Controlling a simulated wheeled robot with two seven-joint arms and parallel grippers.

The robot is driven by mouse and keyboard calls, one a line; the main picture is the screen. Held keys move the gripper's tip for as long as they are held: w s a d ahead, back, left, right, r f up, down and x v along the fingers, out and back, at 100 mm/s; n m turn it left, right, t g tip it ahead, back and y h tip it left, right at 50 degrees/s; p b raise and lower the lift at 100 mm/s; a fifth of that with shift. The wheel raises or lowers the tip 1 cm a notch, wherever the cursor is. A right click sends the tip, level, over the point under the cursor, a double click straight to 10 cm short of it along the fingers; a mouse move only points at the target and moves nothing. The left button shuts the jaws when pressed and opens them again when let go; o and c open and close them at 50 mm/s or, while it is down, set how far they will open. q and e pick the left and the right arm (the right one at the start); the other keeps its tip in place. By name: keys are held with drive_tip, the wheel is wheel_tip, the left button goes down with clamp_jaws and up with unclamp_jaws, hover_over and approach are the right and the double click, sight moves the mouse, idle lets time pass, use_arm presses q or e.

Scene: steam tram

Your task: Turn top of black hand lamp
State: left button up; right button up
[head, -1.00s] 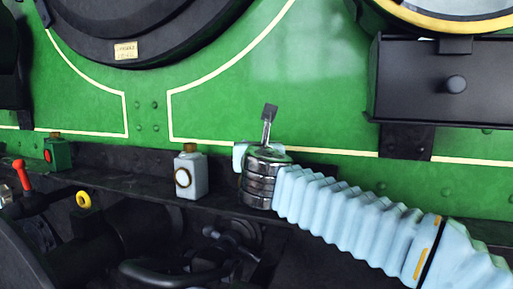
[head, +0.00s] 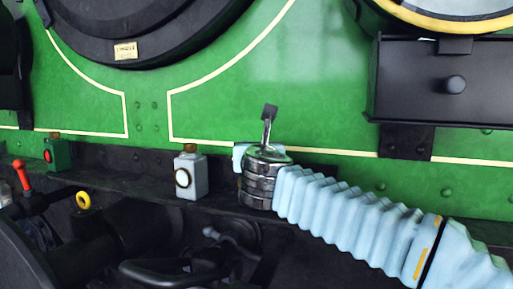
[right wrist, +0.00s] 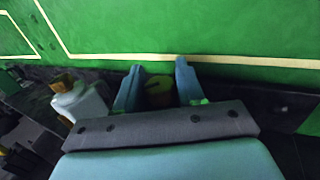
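The black hand lamp (right wrist: 158,92), dark with a dull yellowish top, stands between the two light-blue fingers of my right gripper (right wrist: 158,84) in the right wrist view. The fingers are spread, one on each side of its top; I cannot make out firm contact. In the head view my right wrist hides the lamp and most of the gripper; only a pale part of the gripper shows behind the metal wrist rings. My left gripper is not in view.
A white lamp (head: 190,176) with a brass cap stands on the dark ledge left of my right gripper. Farther left are a green lamp (head: 56,154), a red-handled lever (head: 22,176) and a yellow ring (head: 83,200). The green tram front (head: 220,90) rises close behind.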

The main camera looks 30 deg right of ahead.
drive_tip(key=o, duration=0.3)
drive_tip(key=b+v, duration=0.1)
drive_tip(key=v, duration=1.2)
drive_tip(key=shift+s+a, duration=0.2)
drive_tip(key=shift+s, duration=0.1)
